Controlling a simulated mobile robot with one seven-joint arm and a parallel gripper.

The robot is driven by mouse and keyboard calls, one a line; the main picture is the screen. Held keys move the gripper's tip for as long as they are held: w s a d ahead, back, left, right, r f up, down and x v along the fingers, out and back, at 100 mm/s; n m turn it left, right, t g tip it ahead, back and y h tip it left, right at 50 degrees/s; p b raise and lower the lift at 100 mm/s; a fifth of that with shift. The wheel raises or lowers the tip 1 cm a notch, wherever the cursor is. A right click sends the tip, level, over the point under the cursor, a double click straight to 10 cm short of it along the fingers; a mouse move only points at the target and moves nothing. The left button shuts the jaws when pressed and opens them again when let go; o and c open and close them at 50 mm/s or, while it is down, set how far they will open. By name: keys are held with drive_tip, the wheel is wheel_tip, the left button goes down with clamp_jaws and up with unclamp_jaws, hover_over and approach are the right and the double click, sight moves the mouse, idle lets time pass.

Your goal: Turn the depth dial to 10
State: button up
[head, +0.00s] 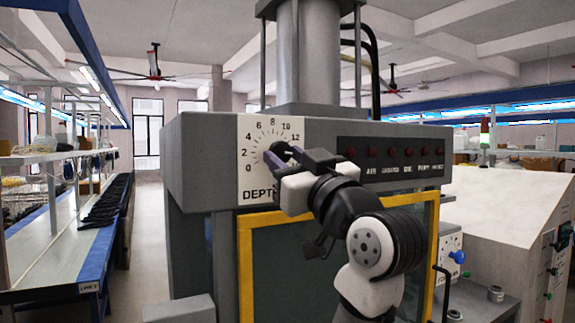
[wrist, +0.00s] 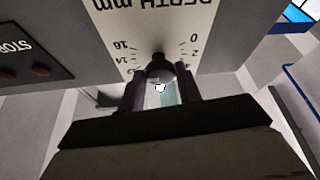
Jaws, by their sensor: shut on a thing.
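The depth dial is a dark round knob (head: 281,149) on a white scale plate (head: 255,168) marked "DEPTH", with numbers from 0 up past 12. My gripper (head: 280,159) reaches it from the lower right and is shut on the knob. In the wrist view the scale is upside down, and the black knob (wrist: 160,66) sits between the two dark fingers of my gripper (wrist: 161,88). The fingers and hand hide part of the knob and scale. I cannot tell which number the pointer is at.
The plate is on a grey machine (head: 200,165) with a yellow-framed front (head: 247,270). A row of red buttons (head: 409,152) lies right of the dial, close to my wrist. A workbench (head: 60,240) runs along the left, beyond a clear aisle.

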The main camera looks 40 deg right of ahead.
drive_tip(key=n+y, duration=0.1)
drive_tip(key=n, duration=0.2)
drive_tip(key=n+y+b, duration=0.1)
drive_tip(key=n, duration=0.1)
drive_tip(key=shift+d+y, duration=0.25)
drive_tip(key=shift+y, duration=0.05)
drive_tip(key=n+y, duration=0.1)
drive_tip(key=n, duration=0.1)
drive_tip(key=n+y, duration=0.1)
drive_tip(key=shift+s+r+n+g, duration=0.1)
drive_tip(key=shift+r+n+g, duration=0.05)
drive_tip(key=shift+n+g, duration=0.2)
drive_tip(key=n, duration=0.1)
drive_tip(key=n+g+y, duration=0.1)
drive_tip(key=n, duration=0.3)
drive_tip(key=shift+d+r+g+y, duration=0.2)
drive_tip(key=shift+r+g+y, duration=0.05)
drive_tip(key=shift+y, duration=0.05)
drive_tip(key=shift+n+g+p, duration=0.4)
drive_tip(key=shift+n+p, duration=0.1)
drive_tip(key=shift+n, duration=0.85)
drive_tip(key=o, duration=1)
